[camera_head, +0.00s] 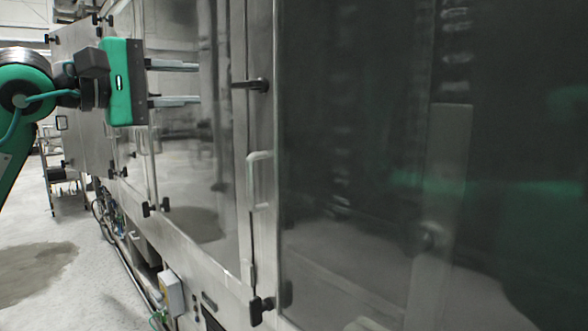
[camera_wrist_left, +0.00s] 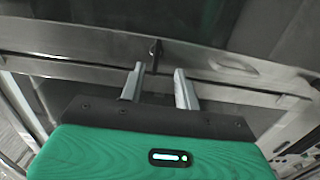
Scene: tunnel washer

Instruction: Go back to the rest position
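My left gripper (camera_head: 198,83) comes in from the left with its green body and two grey fingers pointing right, toward the washer's metal and glass doors. Its fingers are spread apart with nothing between them. In the left wrist view the two fingers (camera_wrist_left: 158,88) are also apart and empty, in front of a metal door frame with a dark latch (camera_wrist_left: 155,50). I cannot tell whether they touch the door. My right gripper is in neither view.
The tunnel washer (camera_head: 262,200) runs along the right, with a dark door handle (camera_head: 250,85) and a pale pull handle (camera_head: 259,180). Pipes and a small box (camera_head: 171,292) sit low along it. A cart (camera_head: 60,170) stands farther back. The floor (camera_head: 75,235) at left is open.

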